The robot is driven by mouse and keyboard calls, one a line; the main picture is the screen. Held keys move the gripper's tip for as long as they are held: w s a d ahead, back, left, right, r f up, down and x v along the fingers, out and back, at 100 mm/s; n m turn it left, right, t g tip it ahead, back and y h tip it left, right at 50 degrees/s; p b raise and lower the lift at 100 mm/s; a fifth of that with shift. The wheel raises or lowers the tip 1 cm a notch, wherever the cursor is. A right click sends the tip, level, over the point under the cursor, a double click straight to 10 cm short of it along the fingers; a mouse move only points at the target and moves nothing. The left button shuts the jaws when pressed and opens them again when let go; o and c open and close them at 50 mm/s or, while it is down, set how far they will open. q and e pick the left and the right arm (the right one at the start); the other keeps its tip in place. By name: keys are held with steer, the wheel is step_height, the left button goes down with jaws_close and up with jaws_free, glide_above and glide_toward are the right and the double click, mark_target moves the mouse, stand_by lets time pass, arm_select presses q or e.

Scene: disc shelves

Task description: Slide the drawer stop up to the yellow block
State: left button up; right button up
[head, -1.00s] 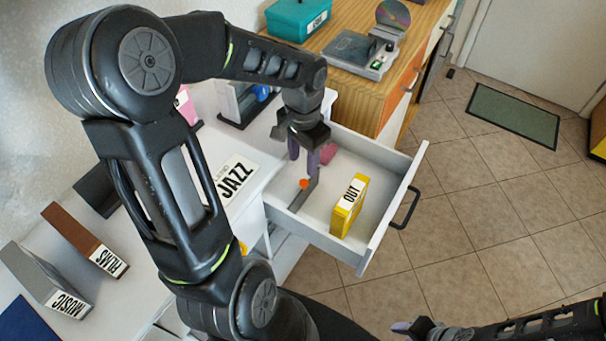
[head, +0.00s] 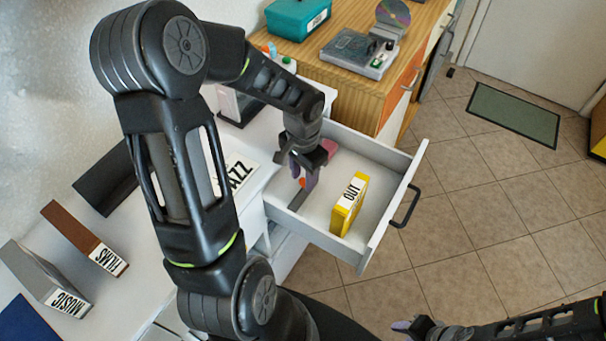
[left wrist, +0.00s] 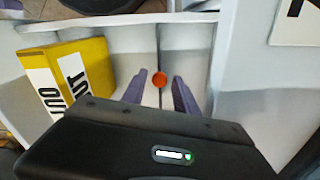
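The yellow block (head: 348,207), labelled OUT, stands in the open drawer (head: 320,224) towards its front; it also shows at the left of the left wrist view (left wrist: 72,80). The drawer stop (head: 297,200) is a grey divider with an orange knob (left wrist: 159,79), behind the block with a gap between them. My left gripper (head: 305,183) is down in the drawer at the stop. Its fingers are apart on either side of the knob in the left wrist view, with space around it. My right gripper (head: 402,326) is low at the right, its fingers hard to make out.
The drawer walls stand close around. A wooden cabinet (head: 345,98) with a disc player (head: 358,55) is beyond. Boxes labelled FILMS (head: 85,240) and MUSIC (head: 45,275) are on the white top at left.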

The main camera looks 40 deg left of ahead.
arm_select(q)
jaws_close()
stand_by(1.1)
